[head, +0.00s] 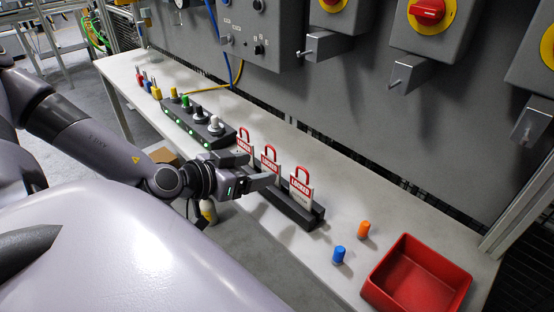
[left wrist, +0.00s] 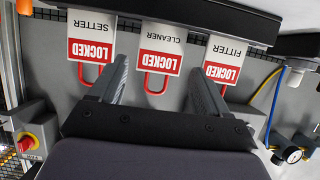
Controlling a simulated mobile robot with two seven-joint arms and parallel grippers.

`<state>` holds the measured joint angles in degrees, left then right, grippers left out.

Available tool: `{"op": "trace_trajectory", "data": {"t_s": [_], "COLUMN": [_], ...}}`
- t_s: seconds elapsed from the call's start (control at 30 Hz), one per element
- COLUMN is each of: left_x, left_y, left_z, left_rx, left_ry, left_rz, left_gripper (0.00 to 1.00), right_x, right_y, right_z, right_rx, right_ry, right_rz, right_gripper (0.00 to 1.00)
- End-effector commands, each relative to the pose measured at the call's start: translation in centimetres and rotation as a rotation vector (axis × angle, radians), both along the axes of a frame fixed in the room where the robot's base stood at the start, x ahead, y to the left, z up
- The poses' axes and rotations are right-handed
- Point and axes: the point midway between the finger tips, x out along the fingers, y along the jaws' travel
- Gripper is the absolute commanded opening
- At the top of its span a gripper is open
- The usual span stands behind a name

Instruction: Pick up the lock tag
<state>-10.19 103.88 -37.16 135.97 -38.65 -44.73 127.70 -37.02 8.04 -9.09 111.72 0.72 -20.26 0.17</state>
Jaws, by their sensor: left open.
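Three lock tags with red shackles and white and red "LOCKED" faces stand in a dark rack (head: 313,219) on the bench. They are the left tag (head: 243,144), the middle tag (head: 269,157) and the right tag (head: 301,188). My left gripper (head: 263,171) is open, close in front of the tags, and hides part of them. In the left wrist view, the picture is upside down; the "CLEANER" tag (left wrist: 160,40) lies between the fingers' lines, with "SETTER" (left wrist: 90,30) and "FITTER" (left wrist: 224,60) to either side. Contact cannot be told. My right gripper is not in view.
A red bin (head: 418,285) stands at the bench's near right end, with a blue peg (head: 338,255) and an orange peg (head: 363,230) beside it. A dark block with coloured knobs (head: 185,122) is farther left. A grey panel with red switches (head: 427,12) rises behind.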

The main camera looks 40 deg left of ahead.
Motion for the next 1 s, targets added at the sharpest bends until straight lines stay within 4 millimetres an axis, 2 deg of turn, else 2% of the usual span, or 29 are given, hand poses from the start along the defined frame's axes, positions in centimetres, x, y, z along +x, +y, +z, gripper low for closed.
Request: {"op": "trace_trajectory", "data": {"t_s": [0.53, 0.7, 1.0], "left_x": [2.5, 4.0, 5.4], "left_y": [-0.2, -0.3, -0.4], "left_z": [-1.6, -3.0, -3.5], "left_rx": [-0.007, -0.003, 0.001], "left_ry": [0.002, -0.001, 0.002], "left_rz": [0.005, 0.003, 0.003], "left_gripper": [0.77, 0.77, 0.77], "right_x": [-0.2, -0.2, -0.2], "right_y": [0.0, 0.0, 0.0], "right_z": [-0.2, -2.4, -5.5], "right_rx": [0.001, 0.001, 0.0], "right_ry": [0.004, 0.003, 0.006], "right_rz": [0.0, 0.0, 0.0], "right_gripper": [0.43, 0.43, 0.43]}}
